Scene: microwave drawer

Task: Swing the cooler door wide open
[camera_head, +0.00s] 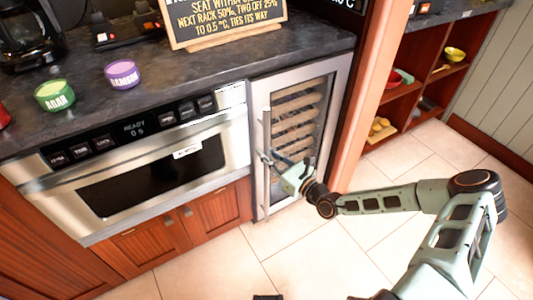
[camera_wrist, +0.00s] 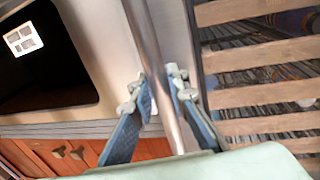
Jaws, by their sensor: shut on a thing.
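The cooler door (camera_head: 334,88) has a silver frame and a glass pane with wooden racks behind it. It looks closed, flush beside the microwave drawer. Its long upright metal bar handle (camera_wrist: 146,40) runs along the door's left side. My gripper (camera_head: 266,157) is at the handle, about halfway down the door. In the wrist view the two fingers of my gripper (camera_wrist: 162,84) are on either side of the bar, shut on it. The wooden racks (camera_wrist: 260,95) show through the glass to the right. My gripper hides part of the handle in the head view.
The microwave drawer (camera_head: 85,186) is left of the cooler under a dark countertop (camera_head: 190,82). A wooden panel (camera_head: 370,85) and open shelves (camera_head: 432,70) stand to the right. The tiled floor (camera_head: 300,265) in front of the cooler is clear apart from my arm.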

